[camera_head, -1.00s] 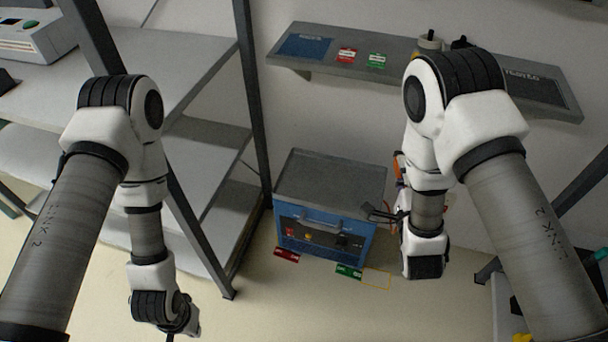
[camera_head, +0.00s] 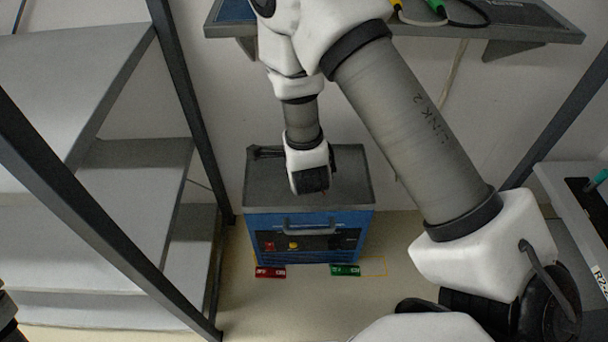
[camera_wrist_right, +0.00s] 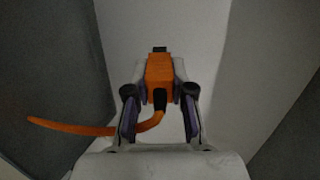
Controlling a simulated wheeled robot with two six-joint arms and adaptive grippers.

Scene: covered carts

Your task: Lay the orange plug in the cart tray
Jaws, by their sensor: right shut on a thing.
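In the right wrist view the orange plug (camera_wrist_right: 160,72), with a dark end and an orange cable, is held between the fingers of my right gripper (camera_wrist_right: 160,85). The plug is hidden in the head view.
A grey shelf rack (camera_head: 130,200) stands left of the cart, its dark post close by. A wall shelf (camera_head: 540,30) with cables is behind. A red label (camera_head: 270,271) and a green label (camera_head: 345,270) lie on the floor in front. The tray's right part is clear.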

